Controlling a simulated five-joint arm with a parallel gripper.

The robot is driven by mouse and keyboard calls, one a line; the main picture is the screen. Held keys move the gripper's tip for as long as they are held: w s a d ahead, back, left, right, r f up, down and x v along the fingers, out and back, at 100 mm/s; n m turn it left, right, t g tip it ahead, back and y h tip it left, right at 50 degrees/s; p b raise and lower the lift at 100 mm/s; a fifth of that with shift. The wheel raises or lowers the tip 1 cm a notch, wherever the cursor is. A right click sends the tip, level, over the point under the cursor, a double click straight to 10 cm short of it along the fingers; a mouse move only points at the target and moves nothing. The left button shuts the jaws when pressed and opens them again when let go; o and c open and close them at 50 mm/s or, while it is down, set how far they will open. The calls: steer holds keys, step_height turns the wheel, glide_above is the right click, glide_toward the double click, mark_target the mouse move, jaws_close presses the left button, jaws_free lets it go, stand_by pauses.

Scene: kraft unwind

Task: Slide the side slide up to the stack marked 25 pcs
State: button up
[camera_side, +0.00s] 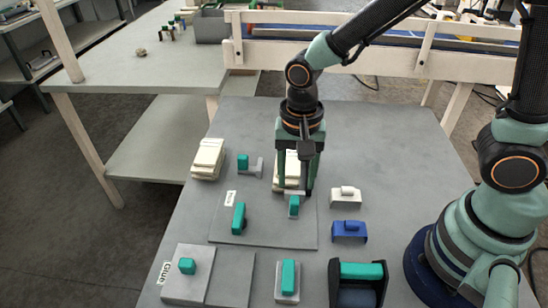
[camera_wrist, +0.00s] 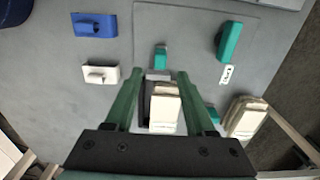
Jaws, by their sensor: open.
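My gripper (camera_side: 297,191) points down with its two fingers apart, and nothing is held between them. A small slide with a teal handle (camera_side: 294,206) stands just in front of the fingertips in the side view. It also shows just beyond them in the wrist view (camera_wrist: 160,58). A pale stack (camera_side: 281,184) is behind the fingers, partly hidden; the wrist view shows it between them (camera_wrist: 165,106). Another pale stack (camera_side: 208,158) stands further left. A teal-handled grey piece (camera_side: 243,162) sits between the stacks. I cannot read a 25 pcs mark on either stack, nor tell which teal-handled piece is the side slide.
A grey plate (camera_side: 270,236) carries an upright teal handle (camera_side: 238,217). White (camera_side: 345,198) and blue (camera_side: 349,231) brackets stand to the right. Several teal-handled pieces line the front, near a sign reading Glue (camera_side: 165,272). The bench is bare at its right back.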

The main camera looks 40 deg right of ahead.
mark_target(295, 200)
step_height(295, 200, down, 7)
steer(key=shift+f, duration=0.1)
stand_by(0.4)
